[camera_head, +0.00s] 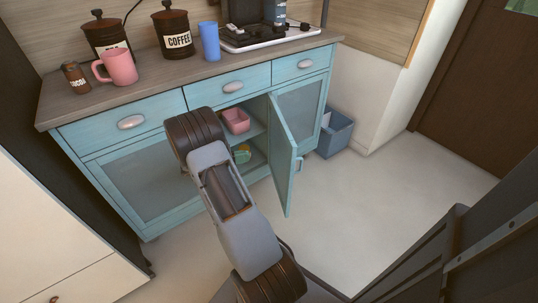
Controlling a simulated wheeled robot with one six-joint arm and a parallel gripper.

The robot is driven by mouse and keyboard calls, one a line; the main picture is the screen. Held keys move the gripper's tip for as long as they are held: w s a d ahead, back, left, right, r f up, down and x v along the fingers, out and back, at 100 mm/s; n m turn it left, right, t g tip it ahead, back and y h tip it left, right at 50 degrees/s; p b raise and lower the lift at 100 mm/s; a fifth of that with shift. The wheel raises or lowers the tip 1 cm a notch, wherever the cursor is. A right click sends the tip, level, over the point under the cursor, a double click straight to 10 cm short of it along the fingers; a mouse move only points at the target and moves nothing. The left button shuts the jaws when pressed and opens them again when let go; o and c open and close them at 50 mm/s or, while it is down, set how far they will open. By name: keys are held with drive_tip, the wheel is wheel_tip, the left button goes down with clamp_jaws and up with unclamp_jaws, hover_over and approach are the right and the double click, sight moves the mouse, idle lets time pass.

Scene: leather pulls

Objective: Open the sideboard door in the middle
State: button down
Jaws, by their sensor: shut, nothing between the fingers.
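The blue sideboard (113,138) has three drawers on top and glass-panelled doors below. Its middle door (283,160) stands wide open, hinged on its right side and swung out toward the room. The door's pull (300,163) shows on its outer face, turned to the right. The middle compartment is exposed, with a pink container (236,121) on the shelf and a green item (242,153) below. My arm reaches up in front of the left part of the opening. My gripper's fingers do not show; the arm's own links hide that area.
The left door (145,178) and right door (299,108) look shut. A blue-grey bin (335,133) stands at the sideboard's right end. Canisters, a pink mug (117,67), a blue cup (210,41) and a stove (265,36) stand on top. The floor (350,200) right of the open door is clear.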

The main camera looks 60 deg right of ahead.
sight(288, 149)
drive_tip(key=b+x, duration=0.3)
drive_tip(key=x, duration=1)
drive_tip(key=shift+s+d, duration=0.2)
drive_tip(key=shift+d, duration=0.2)
